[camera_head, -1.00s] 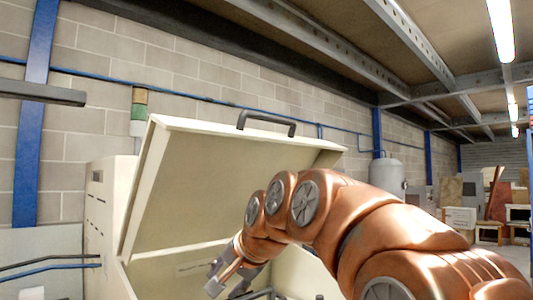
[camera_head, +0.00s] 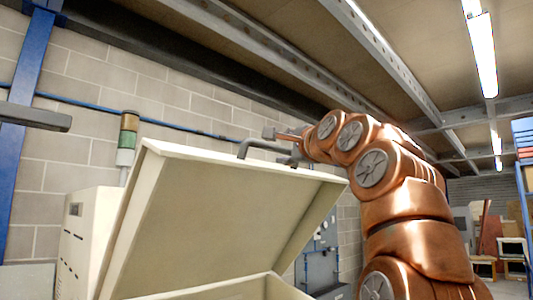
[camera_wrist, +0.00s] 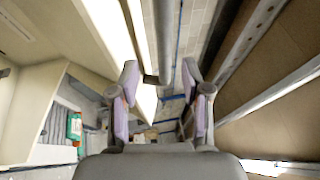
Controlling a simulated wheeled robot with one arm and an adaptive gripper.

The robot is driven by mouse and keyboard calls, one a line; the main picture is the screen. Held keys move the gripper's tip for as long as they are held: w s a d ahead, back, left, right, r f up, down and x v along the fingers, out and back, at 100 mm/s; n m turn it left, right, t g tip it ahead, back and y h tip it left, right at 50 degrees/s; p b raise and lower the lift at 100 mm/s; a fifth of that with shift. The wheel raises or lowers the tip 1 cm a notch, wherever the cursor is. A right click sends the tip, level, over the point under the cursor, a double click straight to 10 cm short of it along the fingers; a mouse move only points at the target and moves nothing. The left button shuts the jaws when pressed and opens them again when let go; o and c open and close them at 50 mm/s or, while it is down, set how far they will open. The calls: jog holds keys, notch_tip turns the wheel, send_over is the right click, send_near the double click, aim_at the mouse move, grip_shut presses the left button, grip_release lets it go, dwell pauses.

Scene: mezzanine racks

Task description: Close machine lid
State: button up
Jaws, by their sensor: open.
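The cream machine lid (camera_head: 225,205) stands tilted open above the cream machine body (camera_head: 85,240) in the head view. A dark grey bar handle (camera_head: 262,148) sits on the lid's upper edge. My gripper (camera_head: 283,134) is at the right end of the handle, level with the lid's top edge. In the wrist view my gripper (camera_wrist: 162,85) is open with nothing held between its fingers. The grey handle (camera_wrist: 165,35) runs down toward the gap between the fingertips, and the lid (camera_wrist: 112,25) shows to its left. I cannot tell whether the gripper touches the handle.
A block wall (camera_head: 195,105) with a blue pipe stands behind the machine. A green and orange signal light (camera_head: 127,140) rises beside the lid's left edge. Steel beams (camera_head: 385,60) cross overhead. Cluttered benches (camera_head: 512,250) stand far right.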

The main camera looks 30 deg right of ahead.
aim_at(275, 148)
jog(key=shift+r+p+x, duration=0.15)
jog(key=shift+p+x, duration=0.65)
jog(key=shift+x, duration=1.2)
jog(key=shift+r+p+x, duration=0.15)
jog(key=shift+p+x, duration=0.65)
jog(key=shift+x, duration=1.15)
jog(key=shift+d, duration=0.1)
jog(key=shift+c, duration=0.4)
grip_shut()
